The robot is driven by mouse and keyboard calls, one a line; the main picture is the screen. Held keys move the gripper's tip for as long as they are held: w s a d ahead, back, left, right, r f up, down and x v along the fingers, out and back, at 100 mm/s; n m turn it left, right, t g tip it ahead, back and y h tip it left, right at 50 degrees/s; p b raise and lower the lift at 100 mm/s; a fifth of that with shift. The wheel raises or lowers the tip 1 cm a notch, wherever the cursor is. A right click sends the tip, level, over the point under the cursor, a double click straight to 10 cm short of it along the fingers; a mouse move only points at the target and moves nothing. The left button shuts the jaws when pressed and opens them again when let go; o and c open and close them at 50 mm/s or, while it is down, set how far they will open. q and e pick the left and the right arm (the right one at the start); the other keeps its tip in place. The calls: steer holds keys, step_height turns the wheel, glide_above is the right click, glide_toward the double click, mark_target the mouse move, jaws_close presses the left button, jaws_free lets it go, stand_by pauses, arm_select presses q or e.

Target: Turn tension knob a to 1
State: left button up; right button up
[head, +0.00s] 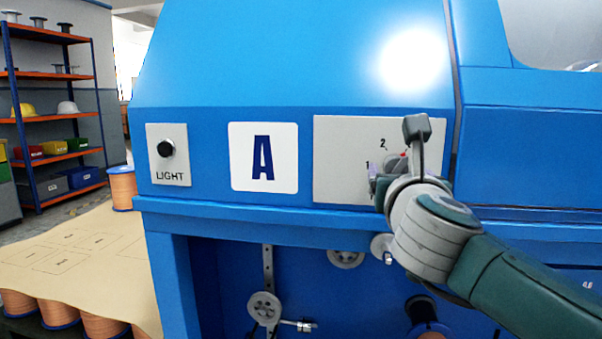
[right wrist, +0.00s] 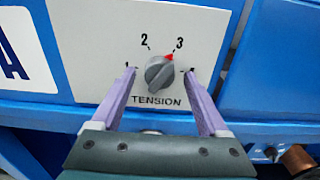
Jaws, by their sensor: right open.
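Tension knob a is a grey round knob (right wrist: 160,74) on a pale panel (right wrist: 95,38) labelled TENSION. Its red pointer mark (right wrist: 169,57) is turned to the 3. The 2 shows to the upper left of the knob; the marks lower on either side are partly covered by my fingers. My right gripper (right wrist: 160,73) is open, with one purple finger to each side of the knob and a visible gap on both sides. In the head view my right gripper (head: 378,183) and wrist partly hide the knob (head: 395,161) and the panel (head: 338,150). My left gripper is out of view.
The blue machine (head: 290,70) carries a letter A sign (head: 264,158) and a LIGHT switch (head: 167,149) left of the panel. A ledge runs below, with pulleys (head: 264,308) in the recess. A table with copper spools (head: 60,308) stands at the left.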

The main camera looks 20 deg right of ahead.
jaws_close()
stand_by(0.7)
